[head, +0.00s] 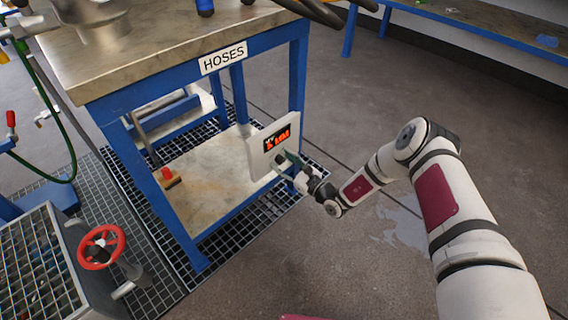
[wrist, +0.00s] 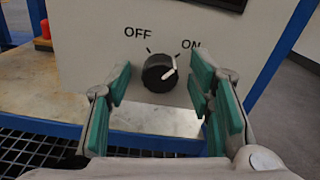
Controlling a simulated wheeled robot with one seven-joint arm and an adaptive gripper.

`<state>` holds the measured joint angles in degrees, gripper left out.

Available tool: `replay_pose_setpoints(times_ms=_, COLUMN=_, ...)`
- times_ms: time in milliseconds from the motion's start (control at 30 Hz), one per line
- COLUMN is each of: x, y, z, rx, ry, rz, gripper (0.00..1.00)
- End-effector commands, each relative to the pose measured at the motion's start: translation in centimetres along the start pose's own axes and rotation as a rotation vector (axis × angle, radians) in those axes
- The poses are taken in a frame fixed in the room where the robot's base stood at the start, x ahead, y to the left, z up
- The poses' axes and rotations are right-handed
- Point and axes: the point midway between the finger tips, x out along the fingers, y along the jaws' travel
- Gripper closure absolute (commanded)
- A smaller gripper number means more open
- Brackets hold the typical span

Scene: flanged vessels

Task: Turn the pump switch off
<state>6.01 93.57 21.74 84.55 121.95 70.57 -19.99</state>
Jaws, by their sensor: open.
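The pump switch is a round black knob (wrist: 160,73) with a white pointer line, on a pale panel (wrist: 100,40) marked OFF at upper left and ON at upper right. The pointer leans to the upper right, toward ON. My gripper (wrist: 161,92) is open, with one green-padded finger on each side of the knob in the wrist view; I cannot tell whether the pads touch it. In the head view the panel (head: 259,150) is a white box with a lit display (head: 277,138), and my gripper (head: 287,161) is at its face, hiding most of the knob.
The box stands at the right side of a blue-framed bench (head: 160,55) labelled HOSES. A red-topped item (head: 167,177) sits on its lower shelf. A red handwheel (head: 101,247) is at lower left. The floor right of the bench is open around my arm.

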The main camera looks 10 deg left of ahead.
Motion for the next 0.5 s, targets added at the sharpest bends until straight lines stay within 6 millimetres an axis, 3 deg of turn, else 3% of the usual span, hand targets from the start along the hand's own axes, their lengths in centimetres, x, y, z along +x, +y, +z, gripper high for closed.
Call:
replay_pose_setpoints(times_ms=100, x=-0.01, y=-0.01, z=0.02, rx=0.0, ry=0.0, rz=0.0, gripper=0.54)
replay_pose_setpoints(times_ms=300, x=-0.02, y=0.0, z=0.02, rx=0.0, ry=0.0, rz=0.0, gripper=1.0)
replay_pose_setpoints(times_ms=500, x=-0.03, y=0.01, z=0.01, rx=-0.004, ry=0.0, rz=0.0, gripper=1.0)
